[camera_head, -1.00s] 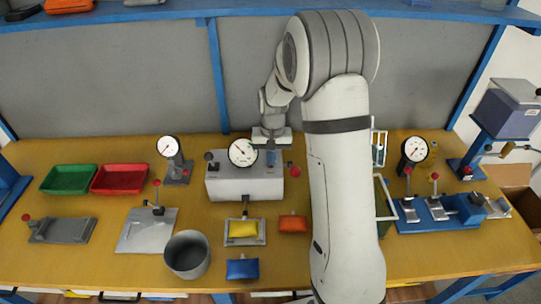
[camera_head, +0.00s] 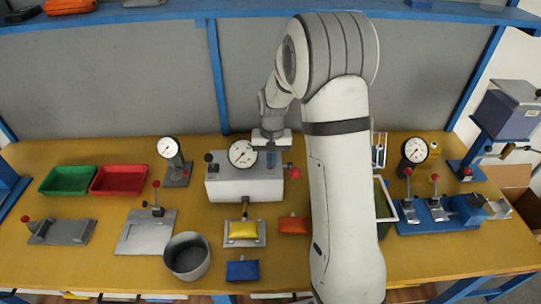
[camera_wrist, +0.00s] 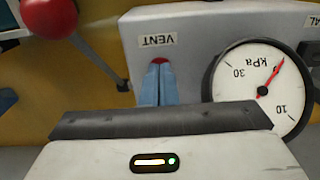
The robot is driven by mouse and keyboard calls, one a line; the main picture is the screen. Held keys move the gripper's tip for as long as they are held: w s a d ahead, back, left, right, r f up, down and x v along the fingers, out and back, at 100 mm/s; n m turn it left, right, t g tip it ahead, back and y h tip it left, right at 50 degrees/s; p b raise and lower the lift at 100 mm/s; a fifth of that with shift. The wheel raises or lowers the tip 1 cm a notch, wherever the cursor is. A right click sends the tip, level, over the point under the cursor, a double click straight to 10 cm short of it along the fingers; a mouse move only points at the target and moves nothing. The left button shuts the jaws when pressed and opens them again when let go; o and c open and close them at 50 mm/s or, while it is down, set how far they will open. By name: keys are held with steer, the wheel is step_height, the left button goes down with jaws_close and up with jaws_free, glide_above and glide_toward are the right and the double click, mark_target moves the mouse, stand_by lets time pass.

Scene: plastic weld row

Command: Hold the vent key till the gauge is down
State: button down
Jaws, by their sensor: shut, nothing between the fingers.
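The vent key, a red button (camera_wrist: 160,60) under a VENT label, sits on a light grey box (camera_head: 245,188); the label reads upside down in the wrist view. My gripper (camera_wrist: 158,68) is shut and empty, its blue fingertips at the key and covering part of it. They appear to touch it; how far it is pressed is hidden. The box's round white gauge (camera_head: 242,153) also shows upside down in the wrist view (camera_wrist: 262,90). Its red needle points near the low end of the scale, below the 10 mark.
A yellow pouch (camera_head: 243,229) lies on a plate before the box, with an orange pouch (camera_head: 294,224) and a blue pouch (camera_head: 242,270) nearby. A grey pot (camera_head: 187,257) stands front left.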

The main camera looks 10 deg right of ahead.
step_height(320, 180, up, 14)
steer(key=p, duration=0.1)
steer(key=shift+d, duration=0.2)
steer(key=shift+w, duration=0.1)
stand_by(0.4)
steer(key=s+r+n+t, duration=0.1)
steer(key=s+r, duration=0.1)
steer(key=s, duration=1.1)
steer(key=s+r+n+t, duration=0.1)
steer(key=s+r+t, duration=0.1)
steer(key=s, duration=1.1)
steer(key=shift+s+a, duration=0.15)
steer(key=shift+s, duration=0.1)
